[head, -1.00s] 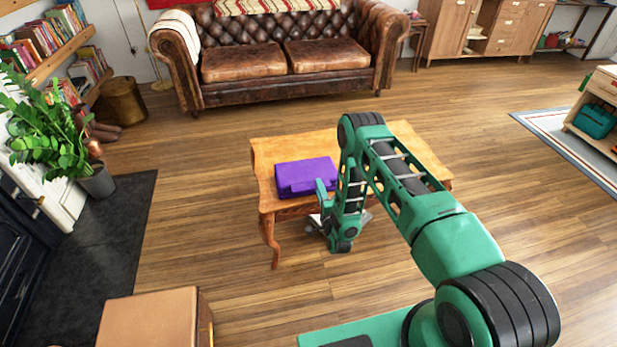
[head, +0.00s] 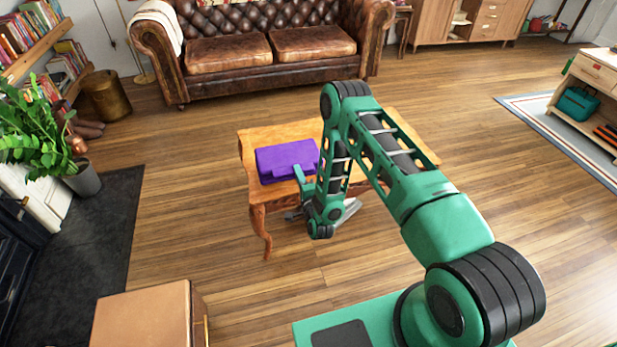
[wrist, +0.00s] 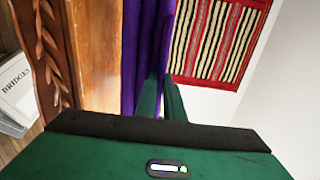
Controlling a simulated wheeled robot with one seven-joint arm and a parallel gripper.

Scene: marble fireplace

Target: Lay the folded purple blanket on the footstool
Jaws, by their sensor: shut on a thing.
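The folded purple blanket (head: 287,160) is a flat rectangular bundle over the left part of a wooden table with curved legs (head: 258,196). My gripper (head: 304,184) is at its near right side, shut on the edge of the blanket. In the wrist view the purple cloth (wrist: 130,50) runs down to the green fingers (wrist: 161,98), which pinch it. I cannot tell whether the blanket still rests on the wood or is slightly raised. A low box-like piece with a flat tan top (head: 143,320) stands at the lower left; it may be the footstool.
A brown leather sofa (head: 270,50) stands behind the table. A potted plant (head: 85,178) and dark hearth slab (head: 100,230) are at left. A book (wrist: 18,98) shows beside the table in the wrist view. Open wooden floor lies right of the table.

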